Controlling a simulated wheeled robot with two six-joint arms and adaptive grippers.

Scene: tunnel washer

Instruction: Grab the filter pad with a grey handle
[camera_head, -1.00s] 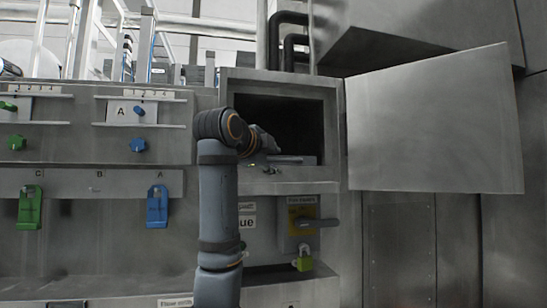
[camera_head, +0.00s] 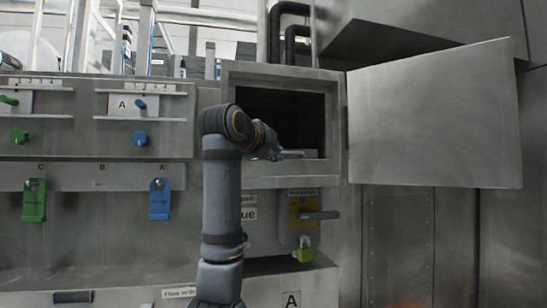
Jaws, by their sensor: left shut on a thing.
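The filter pad (camera_head: 308,154) shows as a grey slab low inside the open box compartment (camera_head: 334,120); its grey handle (camera_head: 292,153) sticks out at the front. My left gripper (camera_head: 277,153) is at the compartment's opening, shut on the handle, and my wrist hides part of the grip. My right gripper is not in view.
The compartment's metal door (camera_head: 435,115) stands wide open to the right. Blue (camera_head: 159,200) and green (camera_head: 34,202) tags hang on the panel at left.

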